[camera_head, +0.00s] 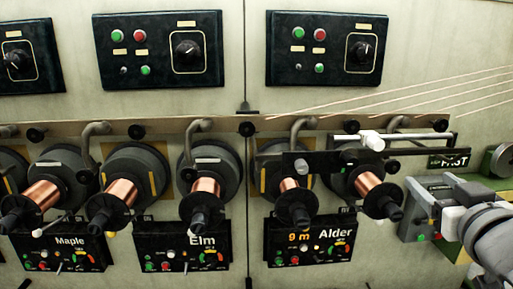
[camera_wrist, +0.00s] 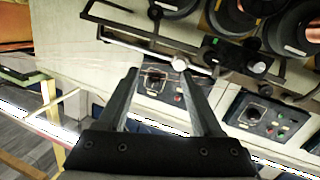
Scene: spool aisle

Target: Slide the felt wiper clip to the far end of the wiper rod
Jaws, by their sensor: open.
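The felt wiper clip (camera_head: 373,141) is a small white cylinder on the thin pale wiper rod (camera_head: 420,136), left of the rod's middle in the head view. The rod is held in a dark bracket in front of the spools at the right. In the wrist view the white clip (camera_wrist: 180,63) shows just beyond the tip of my right finger, with the rod (camera_wrist: 140,48) running up to the left. My gripper (camera_wrist: 160,72) is open with nothing between its fingers. In the head view my gripper (camera_head: 418,202) is below and right of the clip, apart from it.
Copper spools (camera_head: 205,190) on dark spindles stand close behind and left of the rod. Curved grey handles (camera_head: 300,128) stick out along a rail above them. Thin wires (camera_head: 430,98) run off to the upper right. Black control panels (camera_head: 327,48) are on the wall.

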